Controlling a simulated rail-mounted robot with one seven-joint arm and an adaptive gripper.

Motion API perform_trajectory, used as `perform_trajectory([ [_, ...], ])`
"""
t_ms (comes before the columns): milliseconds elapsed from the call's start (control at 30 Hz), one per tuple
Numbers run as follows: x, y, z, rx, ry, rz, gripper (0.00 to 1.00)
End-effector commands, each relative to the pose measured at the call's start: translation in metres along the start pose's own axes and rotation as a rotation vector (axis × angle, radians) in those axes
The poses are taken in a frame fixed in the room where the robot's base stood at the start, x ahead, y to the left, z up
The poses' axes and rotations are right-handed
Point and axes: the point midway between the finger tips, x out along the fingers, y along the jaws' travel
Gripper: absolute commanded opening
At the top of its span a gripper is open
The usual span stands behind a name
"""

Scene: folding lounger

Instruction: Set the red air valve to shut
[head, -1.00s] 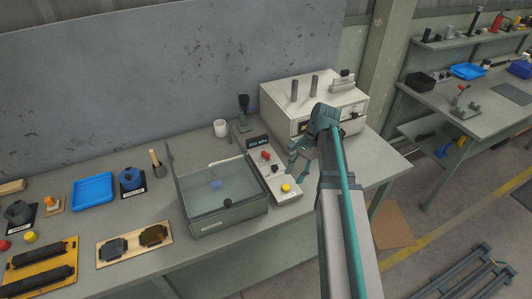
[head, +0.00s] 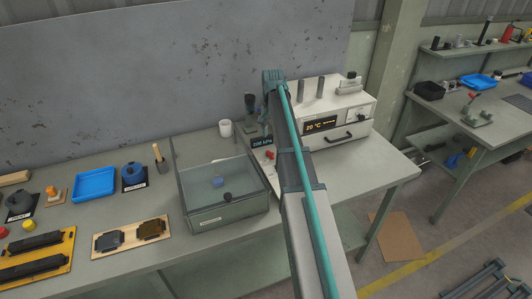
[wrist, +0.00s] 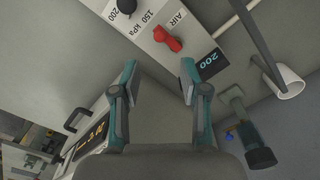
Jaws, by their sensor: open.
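The red air valve (wrist: 167,38) is a small red handle on a pale panel (wrist: 150,24), beside the printed word AIR. It also shows in the head view (head: 271,155), just left of my arm. I cannot tell which setting the handle points to. My gripper (wrist: 158,76) is open and empty in the wrist view, its fingers apart, with the valve beyond the fingertips and not touched. In the head view my arm hides much of the panel, and the fingers are hard to make out. A display (wrist: 209,63) beside the valve reads 200.
A black knob (wrist: 127,6) sits on the same panel. A glass-topped box (head: 225,212) stands left of the panel, and a white oven-like unit (head: 350,118) with a handle stands right. A white cup (head: 225,128) and a dark upright fixture (head: 250,105) are behind.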

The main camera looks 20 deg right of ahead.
Motion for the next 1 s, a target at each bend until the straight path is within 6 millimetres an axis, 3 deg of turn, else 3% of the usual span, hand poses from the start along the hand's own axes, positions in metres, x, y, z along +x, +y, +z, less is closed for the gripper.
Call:
perform_trajectory([
  [500, 0.076, 0.0, 0.002, 0.002, -0.004, -0.001, 0.44],
  [700, 0.09, 0.0, 0.002, 0.002, -0.003, -0.001, 0.44],
  [1000, 0.092, 0.0, 0.001, 0.002, -0.002, -0.002, 0.44],
])
